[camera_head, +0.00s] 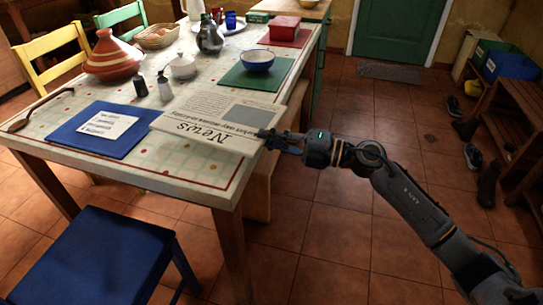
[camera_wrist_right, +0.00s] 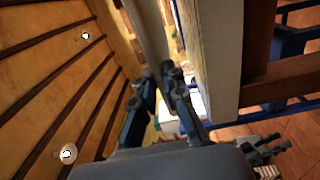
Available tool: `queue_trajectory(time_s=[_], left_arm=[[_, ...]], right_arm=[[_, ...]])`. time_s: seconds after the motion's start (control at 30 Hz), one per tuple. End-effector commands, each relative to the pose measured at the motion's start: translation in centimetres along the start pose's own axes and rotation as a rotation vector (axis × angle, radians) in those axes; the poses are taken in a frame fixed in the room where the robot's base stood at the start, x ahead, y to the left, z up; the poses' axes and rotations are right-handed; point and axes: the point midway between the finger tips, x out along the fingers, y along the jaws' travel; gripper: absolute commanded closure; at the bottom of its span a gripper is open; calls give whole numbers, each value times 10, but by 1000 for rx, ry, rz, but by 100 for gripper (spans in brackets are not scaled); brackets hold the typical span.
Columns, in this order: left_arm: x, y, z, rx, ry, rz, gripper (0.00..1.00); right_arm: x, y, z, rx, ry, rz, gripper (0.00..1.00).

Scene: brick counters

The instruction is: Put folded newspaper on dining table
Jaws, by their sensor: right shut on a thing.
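The folded newspaper (camera_head: 208,122) lies over the dining table (camera_head: 62,147) at its right edge, with its left side by the blue placemat (camera_head: 85,139). Whether it rests fully on the tabletop, I cannot tell. My right gripper (camera_head: 277,141) is at the newspaper's near right corner, just beyond the table edge, and is shut on it. In the right wrist view, the fingers (camera_wrist_right: 163,95) close on the pale newspaper edge (camera_wrist_right: 148,32). A grey jointed part that looks like my left gripper (camera_wrist_right: 262,150) shows at that view's lower right; its jaw state is unclear.
A card lies on the blue placemat. A tagine (camera_head: 112,58), white pot (camera_head: 183,67), small shakers and a blue bowl (camera_head: 257,61) on a green mat stand behind. A blue chair (camera_head: 95,255) is at the near side; a wooden bench (camera_head: 258,190) runs below the right edge.

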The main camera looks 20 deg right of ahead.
Motion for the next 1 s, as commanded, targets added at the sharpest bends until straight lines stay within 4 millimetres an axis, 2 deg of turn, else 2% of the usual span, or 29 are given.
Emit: queue_trajectory(time_s=[0.1,0.27,0.43,0.53,0.93,0.97,1.0], left_arm=[[-16,-1,-1,-1,10,-2,60],[-27,-1,-2,-1,15,-3,60],[-48,-2,0,-2,28,-5,60],[-42,-2,2,-2,24,-5,60],[-40,-2,2,-2,25,-5,60],[-40,-2,2,-2,25,-5,60],[-41,-2,1,-2,25,-5,60]], right_arm=[[1,-10,9,0,-1,2,100],[2,-16,14,-1,0,2,100],[1,-39,15,2,0,2,100],[1,-48,15,1,0,2,100],[1,-52,15,-1,0,1,100],[1,-52,15,-1,0,0,85],[1,-52,15,-1,0,0,77]])
